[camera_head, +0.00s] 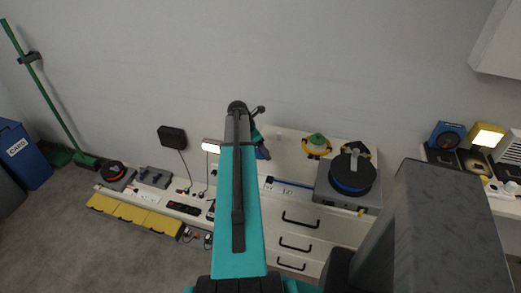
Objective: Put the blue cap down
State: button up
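My teal and dark grey arm (238,200) reaches from the bottom centre up toward the wall and hides much of what lies behind it. Just right of its far end, my gripper (262,147) shows only in small part, above the back of the white drawer unit (330,232). A small dark blue thing (263,154) shows at its lower end. It may be the blue cap, but it is too small and too covered to be sure. I cannot see the fingers clearly, nor whether they are shut on it.
On the drawer unit stand a grey device with a round black top (352,174), a green and yellow item (317,146) and a dark blue strip (290,183). A low shelf (150,196) with yellow fronts holds power strips at left. A blue bin (24,154) stands far left.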

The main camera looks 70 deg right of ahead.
jog(key=b+v, duration=0.1)
jog(key=v, duration=1)
jog(key=shift+a+r+b, duration=0.2)
jog(key=shift+r+b, duration=0.1)
jog(key=shift+b, duration=0.05)
jog(key=shift+w, duration=0.1)
jog(key=shift+f, duration=0.1)
dwell(0.3)
jog(key=w+a+f+m+y, duration=0.1)
jog(key=w+a+f, duration=0.4)
jog(key=a+f, duration=0.4)
jog(key=w+a+f+m, duration=0.1)
jog(key=w+a+f, duration=0.55)
jog(key=a, duration=0.45)
jog(key=w+a+f+m+y, duration=0.1)
jog(key=w+a+f+m, duration=0.1)
jog(key=w+a+f, duration=0.55)
jog(key=s+a+f+m+g, duration=0.1)
jog(key=s+a+f, duration=0.5)
jog(key=a, duration=0.6)
jog(key=s+a+f+m+g, duration=0.1)
jog(key=s+a+f, duration=0.5)
jog(key=a, duration=0.6)
jog(key=s+a+f+m+y, duration=0.1)
jog(key=s+a+f+m, duration=0.2)
jog(key=a, duration=0.9)
jog(key=s+f, duration=0.3)
jog(key=shift+s+a+m+g, duration=0.15)
jog(key=shift+s+m+g, duration=0.15)
jog(key=shift+g, duration=0.1)
